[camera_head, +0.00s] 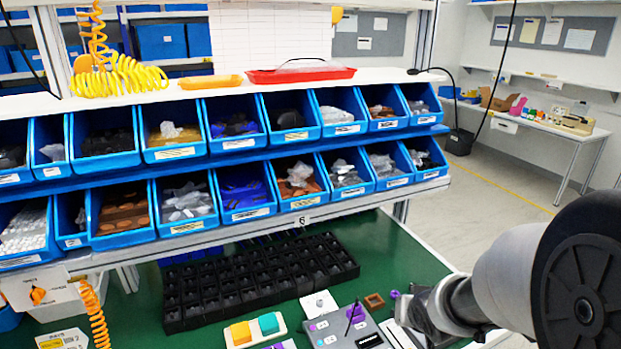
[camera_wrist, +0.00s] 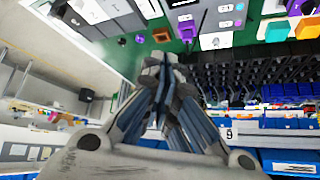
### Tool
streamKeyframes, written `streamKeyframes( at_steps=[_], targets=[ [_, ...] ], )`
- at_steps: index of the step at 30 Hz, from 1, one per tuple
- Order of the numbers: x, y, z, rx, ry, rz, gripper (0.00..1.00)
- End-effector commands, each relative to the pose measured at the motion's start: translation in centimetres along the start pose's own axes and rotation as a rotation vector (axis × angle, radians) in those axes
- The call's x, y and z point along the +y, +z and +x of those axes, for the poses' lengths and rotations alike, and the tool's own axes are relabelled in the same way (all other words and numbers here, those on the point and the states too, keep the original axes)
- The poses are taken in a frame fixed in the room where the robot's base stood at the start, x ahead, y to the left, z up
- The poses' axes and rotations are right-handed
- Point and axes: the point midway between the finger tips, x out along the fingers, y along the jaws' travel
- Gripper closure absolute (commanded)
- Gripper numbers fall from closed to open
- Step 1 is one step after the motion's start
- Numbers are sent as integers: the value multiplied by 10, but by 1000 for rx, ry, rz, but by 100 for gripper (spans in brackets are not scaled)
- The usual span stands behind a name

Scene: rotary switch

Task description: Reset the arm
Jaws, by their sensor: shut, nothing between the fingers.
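My arm (camera_head: 520,275) reaches in from the right of the head view. My gripper (camera_head: 410,312) is over the right end of the green bench top, beside a grey panel (camera_head: 345,328) with purple and black parts. In the wrist view the fingers of my gripper (camera_wrist: 158,68) come together at the tips with nothing held. A white switch plate with an orange knob (camera_head: 38,296) is at the lower left of the head view, far from my gripper. How far my gripper is above the bench is hard to tell.
Blue bins (camera_head: 175,127) fill two shelf rows above the bench. A black compartment tray (camera_head: 255,275) lies on the green bench (camera_head: 410,250). A white block with orange and teal buttons (camera_head: 254,329) stands in front. Open floor (camera_head: 500,185) lies to the right, before another table.

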Motion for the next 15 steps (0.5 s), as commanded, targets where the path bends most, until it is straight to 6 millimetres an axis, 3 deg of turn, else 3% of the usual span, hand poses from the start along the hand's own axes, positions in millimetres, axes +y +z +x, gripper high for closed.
streamKeyframes(
  at_steps=[1, 7, 12, 15],
  targets=[
    [1, -5, -27, 4, 27, -14, 100],
    [2, 18, -120, -62, 88, -52, 100],
    [-9, 61, -190, -138, 61, -88, 100],
    [-17, 89, -220, -181, 24, -114, 100]
  ],
)
